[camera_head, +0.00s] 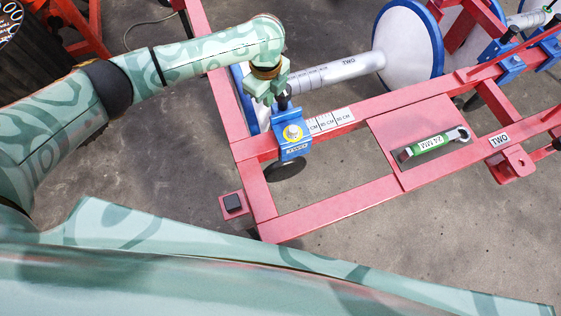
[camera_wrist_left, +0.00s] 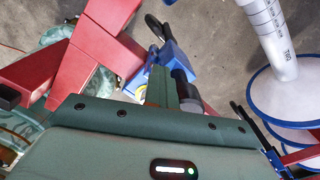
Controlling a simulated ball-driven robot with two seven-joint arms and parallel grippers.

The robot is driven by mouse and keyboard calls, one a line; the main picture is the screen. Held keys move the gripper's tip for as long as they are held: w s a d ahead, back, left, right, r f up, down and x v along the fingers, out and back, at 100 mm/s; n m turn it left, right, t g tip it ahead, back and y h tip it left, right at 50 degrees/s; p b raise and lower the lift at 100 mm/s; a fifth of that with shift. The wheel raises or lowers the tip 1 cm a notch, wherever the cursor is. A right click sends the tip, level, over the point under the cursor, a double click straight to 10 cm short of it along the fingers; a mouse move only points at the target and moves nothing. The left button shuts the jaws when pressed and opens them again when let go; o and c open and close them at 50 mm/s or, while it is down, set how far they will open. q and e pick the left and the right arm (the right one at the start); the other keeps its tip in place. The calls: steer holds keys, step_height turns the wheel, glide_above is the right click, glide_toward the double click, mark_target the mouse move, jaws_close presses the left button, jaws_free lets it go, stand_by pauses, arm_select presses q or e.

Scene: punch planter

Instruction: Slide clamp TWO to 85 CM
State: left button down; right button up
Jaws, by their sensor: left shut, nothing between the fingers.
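The blue clamp (camera_head: 291,140) with a yellow ring and a small label sits on the red rail at the left end of a white scale strip (camera_head: 330,120) marked in CM. The strip's print is too small to read fully. The clamp has a dark upright handle (camera_head: 284,102). My left gripper (camera_head: 272,96) is shut and empty, pointing down right beside this handle; whether they touch I cannot tell. In the left wrist view the blue clamp (camera_wrist_left: 181,62) lies just beyond the green fingers, and the dark handle (camera_wrist_left: 182,82) stands close beside them. My right gripper is out of view.
A red plate on the frame holds a green 24 MM wrench (camera_head: 430,145). A grey cylinder (camera_head: 340,72) marked TWO runs between blue-rimmed white discs (camera_head: 408,40). More blue clamps (camera_head: 507,62) sit at the right. A dark barrel (camera_head: 35,55) stands at the far left.

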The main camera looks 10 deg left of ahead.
arm_select(q)
steer(key=shift+w+d+b, duration=0.2)
steer(key=shift+w+d, duration=0.3)
steer(key=shift+d, duration=0.3)
steer(key=shift+w+d+b, duration=0.15)
steer(key=shift+w+d, duration=0.35)
steer(key=shift+d, duration=0.25)
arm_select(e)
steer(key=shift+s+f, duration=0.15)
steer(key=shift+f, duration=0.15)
arm_select(q)
steer(key=shift+r, duration=0.1)
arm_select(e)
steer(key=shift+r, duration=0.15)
arm_select(q)
steer(key=shift+s+a+r+p, duration=0.2)
steer(key=shift+s+a+p, duration=0.25)
steer(key=shift+p, duration=0.35)
step_height(320, 180, up, 8)
steer(key=p, duration=0.6)
steer(key=shift+a+f+p, duration=0.1)
steer(key=shift+f+p, duration=0.05)
steer(key=shift+p, duration=0.15)
steer(key=shift+f, duration=0.1)
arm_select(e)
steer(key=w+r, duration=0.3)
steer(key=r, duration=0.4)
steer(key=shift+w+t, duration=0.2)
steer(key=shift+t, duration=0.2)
